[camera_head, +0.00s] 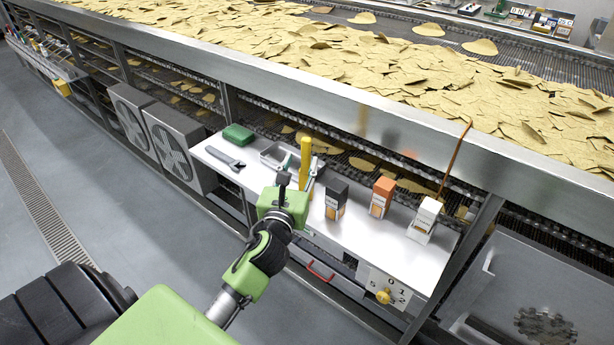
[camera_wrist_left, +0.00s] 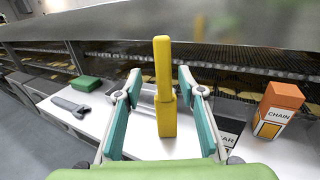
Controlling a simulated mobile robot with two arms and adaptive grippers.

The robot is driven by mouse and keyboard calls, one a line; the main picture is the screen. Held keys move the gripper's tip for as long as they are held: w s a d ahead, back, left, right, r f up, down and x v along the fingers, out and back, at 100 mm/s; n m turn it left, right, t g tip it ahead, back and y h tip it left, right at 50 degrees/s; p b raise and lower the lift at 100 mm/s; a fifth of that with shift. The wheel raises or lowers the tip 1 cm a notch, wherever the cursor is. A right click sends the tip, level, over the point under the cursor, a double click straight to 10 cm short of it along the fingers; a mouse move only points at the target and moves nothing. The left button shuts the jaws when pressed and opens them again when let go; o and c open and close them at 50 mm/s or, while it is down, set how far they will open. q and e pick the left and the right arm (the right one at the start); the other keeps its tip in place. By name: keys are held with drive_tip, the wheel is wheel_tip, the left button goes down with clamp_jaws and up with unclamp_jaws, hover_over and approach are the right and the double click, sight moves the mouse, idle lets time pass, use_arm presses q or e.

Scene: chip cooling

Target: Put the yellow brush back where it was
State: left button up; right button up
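The yellow brush (camera_head: 306,158) stands upright near the middle of the metal side shelf, partly hidden behind my left gripper. It also shows in the left wrist view (camera_wrist_left: 164,85), between the two fingers. My left gripper (camera_head: 297,160) is open around the brush; in the left wrist view its green fingers (camera_wrist_left: 160,82) stand on either side, with a visible gap on the left. The right fingertip looks close to the brush; I cannot tell if it touches. A metal tray (camera_head: 276,155) sits close behind the brush. My right gripper is not in view.
On the shelf (camera_head: 385,250) are a green box (camera_head: 238,134), a grey wrench (camera_head: 225,157), and black (camera_head: 336,199), orange (camera_head: 382,196) and white (camera_head: 424,219) boxes. A conveyor of chips (camera_head: 300,50) runs behind. A yellow knob (camera_head: 383,296) is on the front panel.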

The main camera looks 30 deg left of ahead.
sight(305, 158)
use_arm(q)
drive_tip(key=shift+w+a+r, duration=0.1)
drive_tip(key=shift+w, duration=0.35)
drive_tip(key=shift+d+p+x, duration=0.2)
drive_tip(key=shift+p+x, duration=0.55)
drive_tip(key=shift+x, duration=1.55)
drive_tip(key=shift+c, duration=0.3)
clamp_jaws()
